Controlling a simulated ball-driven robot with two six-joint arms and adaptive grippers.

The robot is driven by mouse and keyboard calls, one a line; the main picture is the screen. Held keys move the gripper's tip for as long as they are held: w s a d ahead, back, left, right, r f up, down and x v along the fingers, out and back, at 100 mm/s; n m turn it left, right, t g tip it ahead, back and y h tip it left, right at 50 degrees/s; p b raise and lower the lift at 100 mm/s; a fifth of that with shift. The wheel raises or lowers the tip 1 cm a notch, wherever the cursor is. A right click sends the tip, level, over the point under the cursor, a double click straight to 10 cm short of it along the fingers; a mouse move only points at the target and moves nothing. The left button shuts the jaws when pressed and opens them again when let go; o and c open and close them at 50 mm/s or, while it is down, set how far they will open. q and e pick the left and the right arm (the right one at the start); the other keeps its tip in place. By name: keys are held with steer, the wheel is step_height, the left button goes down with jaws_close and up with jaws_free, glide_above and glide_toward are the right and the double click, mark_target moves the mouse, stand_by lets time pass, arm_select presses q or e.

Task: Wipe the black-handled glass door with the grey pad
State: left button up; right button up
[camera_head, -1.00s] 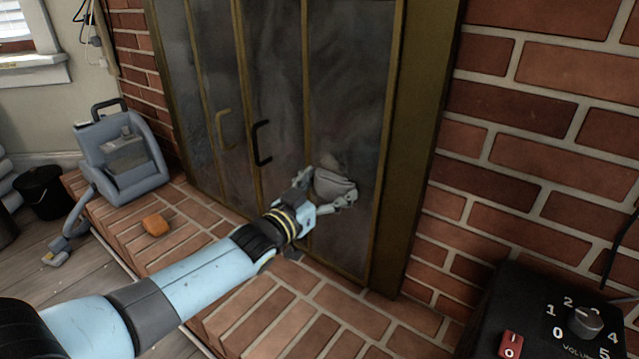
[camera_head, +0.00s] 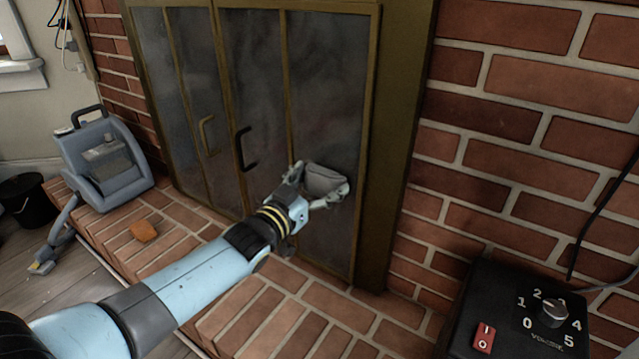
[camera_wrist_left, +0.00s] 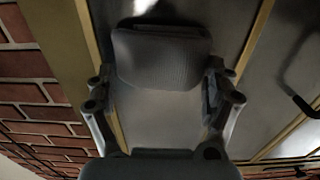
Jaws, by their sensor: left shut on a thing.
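The glass door (camera_head: 330,90) with the black handle (camera_head: 244,149) stands closed in a brass frame, its panes hazy and smudged. My left gripper (camera_head: 322,190) is shut on the grey pad (camera_head: 323,178) in front of the lower part of the right pane. The pad also shows between the fingers in the left wrist view (camera_wrist_left: 160,58), close to the glass; I cannot tell for sure whether it touches. The black handle shows at the right edge of the left wrist view (camera_wrist_left: 302,106). My right gripper is not in view.
A brick hearth (camera_head: 250,318) runs below the doors. An orange sponge (camera_head: 144,231) and a grey-blue machine (camera_head: 104,165) with a hose sit on it at the left. A black box with a dial (camera_head: 520,312) stands at the lower right. A brass-handled door (camera_head: 185,75) is at left.

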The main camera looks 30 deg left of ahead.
mark_target(304, 177)
arm_select(q)
steer(key=shift+w+a, duration=0.15)
steer(key=shift+a, duration=1.65)
steer(key=a, duration=0.3)
steer(key=shift+w+a, duration=0.25)
steer(key=shift+a, duration=0.15)
steer(key=shift+r, duration=0.1)
steer(key=s+p, duration=0.2)
steer(key=s, duration=0.4)
steer(key=shift+a, duration=0.2)
steer(key=shift+s, duration=0.1)
